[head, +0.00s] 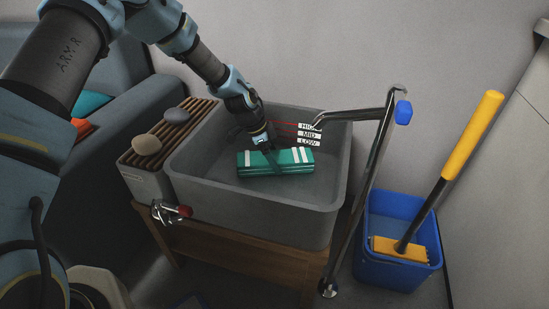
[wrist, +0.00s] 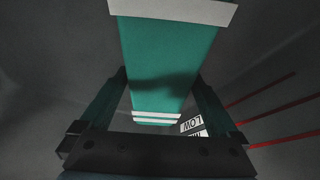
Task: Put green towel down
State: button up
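The green towel (head: 275,162) is a folded teal block with white stripes, low inside the grey sink basin (head: 290,208). I cannot tell whether it rests on the basin floor or hangs just above it. My gripper (head: 270,153) reaches down into the basin from above, at the towel's middle. In the wrist view, the towel (wrist: 168,65) lies between my gripper's two fingers (wrist: 160,100), which meet its long sides. The gripper looks shut on the towel. The fingertips are partly hidden by it.
A slatted rack (head: 160,140) with two stones flanks the basin's left side. A tap (head: 350,115) on a metal pipe stands at the right. A blue bucket (head: 365,262) with a yellow-handled mop (head: 470,135) is on the floor. HIGH, MID and LOW labels (head: 309,135) mark the basin's back wall.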

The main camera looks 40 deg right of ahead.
jog(key=p+v, duration=0.1)
jog(key=v, duration=1.1)
jog(key=shift+r, duration=0.2)
jog(key=shift+s, duration=0.15)
